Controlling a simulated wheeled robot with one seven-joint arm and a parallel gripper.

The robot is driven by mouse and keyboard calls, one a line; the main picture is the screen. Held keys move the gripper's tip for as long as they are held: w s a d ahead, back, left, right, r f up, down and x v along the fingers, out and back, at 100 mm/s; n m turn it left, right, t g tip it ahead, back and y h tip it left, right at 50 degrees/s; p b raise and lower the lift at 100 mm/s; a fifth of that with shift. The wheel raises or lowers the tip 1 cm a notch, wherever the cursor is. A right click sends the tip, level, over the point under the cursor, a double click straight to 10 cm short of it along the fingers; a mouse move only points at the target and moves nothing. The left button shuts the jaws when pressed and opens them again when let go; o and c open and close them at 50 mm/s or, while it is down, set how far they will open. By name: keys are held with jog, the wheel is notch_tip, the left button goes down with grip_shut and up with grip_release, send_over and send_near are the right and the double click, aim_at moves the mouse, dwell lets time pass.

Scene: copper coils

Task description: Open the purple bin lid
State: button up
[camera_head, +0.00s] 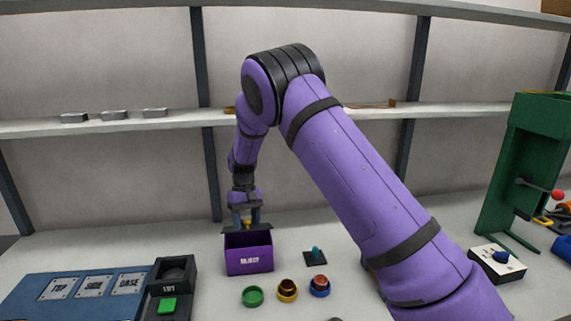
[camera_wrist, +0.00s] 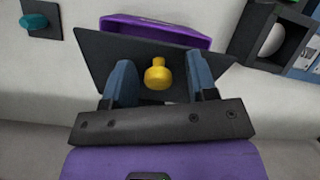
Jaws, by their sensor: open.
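The purple bin (camera_head: 250,261) stands on the table with a pale label on its front. Its dark lid (camera_head: 232,230) sits at the bin's back edge, shifted back, and the dark inside of the bin shows in front of it. In the wrist view the lid (camera_wrist: 105,42) is a dark plate with a yellow knob (camera_wrist: 158,76), and part of the purple rim (camera_wrist: 150,22) shows beyond it. My gripper (camera_head: 247,222) is at the lid from above. In the wrist view its blue fingers are open, one on each side of the knob, with gaps.
Green (camera_head: 252,296), gold (camera_head: 287,290) and blue (camera_head: 320,287) round parts lie in front of the bin. A dark plate with a teal knob (camera_head: 315,252) is to the right. A black box (camera_head: 174,272) and blue board (camera_head: 70,295) stand left. A shelf (camera_head: 180,121) runs behind.

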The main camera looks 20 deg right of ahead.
jog(key=s+f+t, duration=0.1)
jog(key=t, duration=0.1)
jog(key=s+f+t, duration=0.1)
jog(key=f+t, duration=0.1)
jog(key=shift+s+a+h, duration=0.15)
jog(key=shift+a+h, duration=0.05)
jog(key=shift+h, duration=0.2)
notch_tip(320, 180, up, 11)
jog(key=shift+f, duration=0.2)
notch_tip(320, 180, up, 9)
jog(key=y, duration=0.1)
send_over(247, 230)
jog(key=s+d, duration=0.5)
jog(key=s+d+r+m+t, duration=0.1)
jog(key=s+d+r, duration=0.2)
jog(key=s+r, duration=0.3)
jog(key=shift+s+d+t+y, duration=0.15)
jog(key=shift+s+t+y, duration=0.15)
jog(key=shift+y, duration=0.1)
